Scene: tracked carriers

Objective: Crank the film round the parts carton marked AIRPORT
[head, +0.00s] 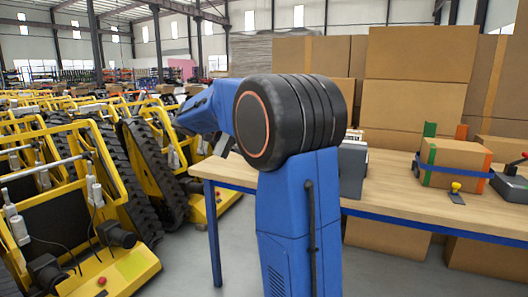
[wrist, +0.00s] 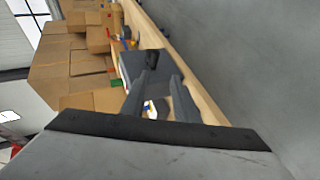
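A brown carton (head: 455,163) sits on the workbench at the right of the head view. Green and orange pieces stand at its corners, and a blue band runs low around it. No marking on it is readable. A device with a red-tipped handle (head: 513,180) is at its right, cut off by the frame edge. My gripper (wrist: 163,77) shows in the wrist view with its two dark fingers apart and nothing visible held between them. In the head view my gripper is hidden behind my blue arm, left of the carton and well apart from it.
The wooden workbench (head: 385,192) has a blue front rail. A grey box-like device (head: 353,168) stands on it, and a small yellow knob (head: 455,187) is before the carton. Large cartons (head: 415,85) are stacked behind. Yellow tracked carriers (head: 100,190) fill the left. Grey floor is clear in front.

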